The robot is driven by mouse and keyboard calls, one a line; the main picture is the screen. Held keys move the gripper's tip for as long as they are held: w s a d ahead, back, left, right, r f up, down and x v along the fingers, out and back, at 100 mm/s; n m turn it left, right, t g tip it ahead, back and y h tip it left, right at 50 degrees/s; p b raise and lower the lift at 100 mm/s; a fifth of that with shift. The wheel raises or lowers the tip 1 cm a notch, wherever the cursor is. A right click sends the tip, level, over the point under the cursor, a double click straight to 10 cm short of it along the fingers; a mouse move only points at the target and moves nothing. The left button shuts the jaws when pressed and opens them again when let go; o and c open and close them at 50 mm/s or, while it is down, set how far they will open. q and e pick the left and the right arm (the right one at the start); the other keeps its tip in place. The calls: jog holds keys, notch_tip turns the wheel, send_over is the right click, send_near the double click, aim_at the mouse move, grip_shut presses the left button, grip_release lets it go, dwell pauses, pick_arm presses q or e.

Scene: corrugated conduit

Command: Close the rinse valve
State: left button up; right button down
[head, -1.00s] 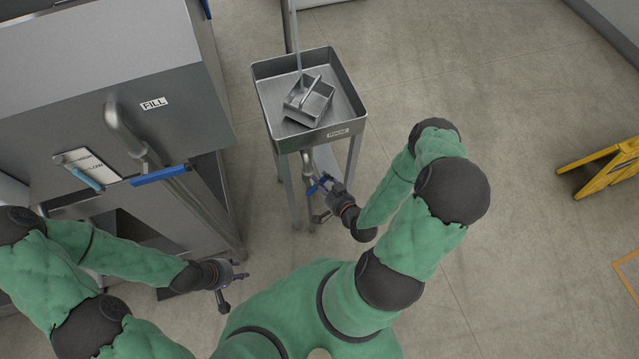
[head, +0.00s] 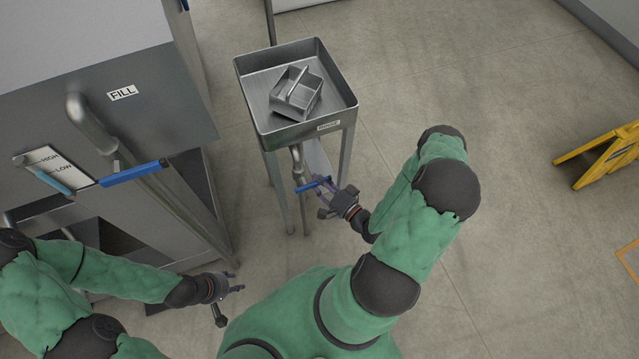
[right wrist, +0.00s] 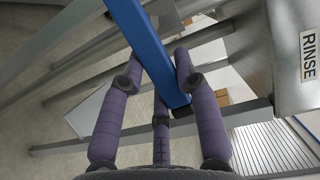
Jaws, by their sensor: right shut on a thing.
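The rinse sink (head: 345,95) is a square metal basin on legs with a RINSE label (head: 328,125); the label also shows in the right wrist view (right wrist: 309,57). The rinse valve's blue lever (head: 311,184) sits on the pipe (head: 298,160) below the basin's front. My right gripper (head: 328,193) is at this lever. In the right wrist view the blue lever (right wrist: 143,40) runs between my purple fingers, and the gripper is shut on it. No water stream shows over the basin. My left gripper (head: 236,281) is open and empty, low on the left.
A metal basket with a handle (head: 297,95) lies in the basin. At left stands a large steel unit with a FILL label (head: 122,93) and its own blue lever (head: 133,173). A yellow stand (head: 605,155) is at far right. The floor between is clear.

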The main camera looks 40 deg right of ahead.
jog(key=shift+f+m+b, duration=0.3)
jog(key=shift+m, duration=0.3)
jog(key=c, duration=0.9)
grip_release()
jog(key=shift+s+d, duration=0.3)
jog(key=shift+s, duration=1.65)
jog(key=shift+s+d, duration=0.35)
jog(key=shift+s, duration=1.65)
jog(key=shift+s+d, duration=0.3)
jog(key=shift+s, duration=1.65)
jog(key=shift+w, duration=0.1)
